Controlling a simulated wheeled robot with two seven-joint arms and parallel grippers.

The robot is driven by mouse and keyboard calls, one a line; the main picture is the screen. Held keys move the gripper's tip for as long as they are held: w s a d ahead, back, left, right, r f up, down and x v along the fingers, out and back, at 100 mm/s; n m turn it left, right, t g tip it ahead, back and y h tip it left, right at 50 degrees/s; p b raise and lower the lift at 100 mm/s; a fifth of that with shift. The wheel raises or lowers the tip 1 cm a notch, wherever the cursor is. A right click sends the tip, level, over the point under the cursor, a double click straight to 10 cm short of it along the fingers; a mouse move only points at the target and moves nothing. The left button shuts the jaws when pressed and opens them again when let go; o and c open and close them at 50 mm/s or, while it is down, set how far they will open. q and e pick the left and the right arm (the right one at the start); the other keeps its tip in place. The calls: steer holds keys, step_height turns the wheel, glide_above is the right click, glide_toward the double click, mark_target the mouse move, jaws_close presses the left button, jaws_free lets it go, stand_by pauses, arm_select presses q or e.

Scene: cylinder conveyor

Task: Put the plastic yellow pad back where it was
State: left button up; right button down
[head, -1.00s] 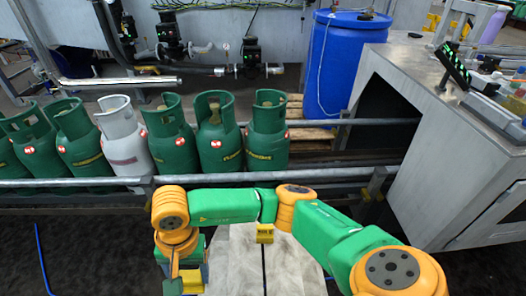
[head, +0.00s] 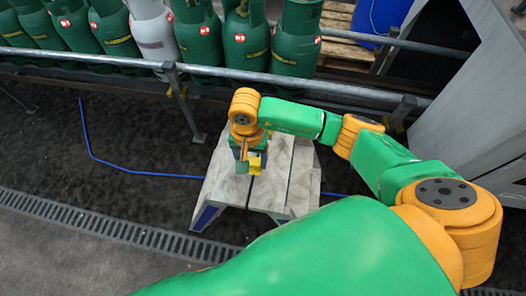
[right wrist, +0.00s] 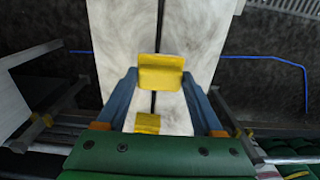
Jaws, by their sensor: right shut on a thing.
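My right gripper (right wrist: 160,80) is shut on the plastic yellow pad (right wrist: 160,72), which sits between its two blue fingertips in the right wrist view. In the head view, my right gripper (head: 249,165) points down over the white work stool (head: 222,182), and the pad (head: 256,164) shows beside a finger. A second yellow piece (right wrist: 147,123) shows lower between the fingers in the right wrist view, at the end of the stool's dark seam. Whether the held pad touches the stool top, I cannot tell. My left gripper is not in view.
A metal rail (head: 300,86) runs behind the stool, with several green gas cylinders (head: 246,42) and a white one (head: 154,32) beyond it. A grey cabinet (head: 465,75) stands at the right. A blue hose (head: 120,164) lies on the floor. The stool's near part is clear.

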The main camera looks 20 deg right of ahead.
mark_target(252, 163)
steer(key=f, duration=0.1)
steer(key=f+b, duration=0.1)
steer(key=shift+s+f, duration=0.3)
steer(key=shift+d+f, duration=0.1)
steer(key=shift+d, duration=0.05)
steer(key=shift+w, duration=0.15)
jaws_free()
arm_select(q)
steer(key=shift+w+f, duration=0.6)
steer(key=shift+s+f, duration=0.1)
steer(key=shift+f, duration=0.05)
arm_select(e)
step_height(252, 163, up, 12)
steer(key=shift+r, duration=0.15)
